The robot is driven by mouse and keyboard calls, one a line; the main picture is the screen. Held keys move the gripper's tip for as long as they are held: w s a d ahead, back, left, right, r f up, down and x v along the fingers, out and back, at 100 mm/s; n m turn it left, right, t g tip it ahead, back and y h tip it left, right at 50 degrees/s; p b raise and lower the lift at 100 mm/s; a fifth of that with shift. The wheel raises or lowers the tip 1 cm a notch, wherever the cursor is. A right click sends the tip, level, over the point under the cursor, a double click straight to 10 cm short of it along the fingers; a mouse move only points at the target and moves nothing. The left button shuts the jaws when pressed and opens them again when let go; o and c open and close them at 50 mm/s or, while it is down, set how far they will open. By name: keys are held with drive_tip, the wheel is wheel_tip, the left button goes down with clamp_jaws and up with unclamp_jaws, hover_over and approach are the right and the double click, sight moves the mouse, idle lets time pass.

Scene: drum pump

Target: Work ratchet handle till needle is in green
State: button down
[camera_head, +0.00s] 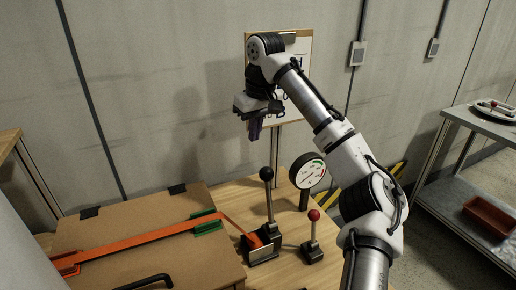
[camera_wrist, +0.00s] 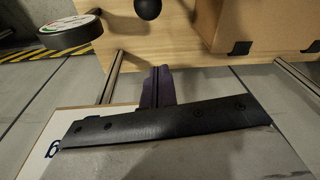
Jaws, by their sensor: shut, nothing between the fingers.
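The ratchet handle (camera_head: 268,200) is an upright black lever with a ball knob, set in the ratchet base (camera_head: 262,247) on the wooden table. Its knob also shows at the top of the wrist view (camera_wrist: 148,8). The gauge (camera_head: 308,172) is a round white dial with green and red marks, on a post behind the levers; its needle is too small to read. In the wrist view the gauge (camera_wrist: 70,30) is seen nearly edge-on. My gripper (camera_head: 254,138), with purple fingers (camera_wrist: 157,85), is shut and empty, above and apart from the handle's knob.
A shorter lever with a red knob (camera_head: 313,215) stands right of the ratchet. An orange strap (camera_head: 140,241) runs from the ratchet over a cardboard box (camera_head: 110,222) at left. A board (camera_head: 295,125) stands behind my gripper. A metal cart (camera_head: 470,135) is at right.

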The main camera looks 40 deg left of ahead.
wheel_tip(320, 180, down, 8)
drive_tip(key=s+d+p, duration=0.1)
drive_tip(key=d+p, duration=0.1)
drive_tip(key=shift+d+f+p, duration=0.15)
drive_tip(key=shift+f+p, duration=0.1)
drive_tip(key=shift+p, duration=0.15)
drive_tip(key=shift+s, duration=0.1)
drive_tip(key=shift+d, duration=0.1)
idle(0.3)
